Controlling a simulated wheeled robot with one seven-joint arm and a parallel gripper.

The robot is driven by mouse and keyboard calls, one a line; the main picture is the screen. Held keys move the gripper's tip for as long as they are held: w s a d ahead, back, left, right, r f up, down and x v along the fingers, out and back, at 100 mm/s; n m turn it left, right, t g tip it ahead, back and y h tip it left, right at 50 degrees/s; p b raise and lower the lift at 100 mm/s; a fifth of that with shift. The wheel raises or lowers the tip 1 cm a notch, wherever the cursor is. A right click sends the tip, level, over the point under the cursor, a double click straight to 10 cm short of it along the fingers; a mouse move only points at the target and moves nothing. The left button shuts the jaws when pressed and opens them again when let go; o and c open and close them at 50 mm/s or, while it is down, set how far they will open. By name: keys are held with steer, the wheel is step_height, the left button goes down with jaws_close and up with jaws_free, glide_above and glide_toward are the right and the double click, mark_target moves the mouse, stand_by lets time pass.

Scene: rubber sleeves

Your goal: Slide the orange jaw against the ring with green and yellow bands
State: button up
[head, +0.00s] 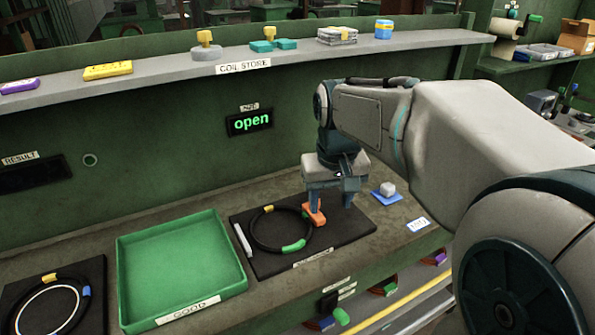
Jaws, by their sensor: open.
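The black ring (254,236) with a yellow band (268,209) at its back and a green band (294,246) at its front lies flat on a dark mat (352,236). The orange jaw (314,217) stands at the ring's right side. In this view it overlaps the ring's edge; I cannot tell if they touch. My gripper (331,204) points down over the mat, right of the ring's centre, with its fingers apart. Its left finger comes down at the orange jaw, hiding part of it. Its right finger is to the right of the jaw, with a gap between.
A green tray (183,309) labelled GOOD stands left of the mat. Further left, another ring (22,309) with yellow and blue bands lies on a mat. A white strip (243,239) lies left of the ring. A lit display (250,121) reads "open".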

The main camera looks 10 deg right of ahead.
step_height(320, 180, up, 2)
steer(key=g+p, duration=0.1)
steer(key=g, duration=0.1)
glide_above(318, 219)
steer(key=w, duration=0.3)
steer(key=f, duration=0.7)
steer(key=f+p, duration=0.1)
steer(key=f, duration=0.5)
steer(key=shift+a+f, duration=0.2)
steer(key=shift+f, duration=0.2)
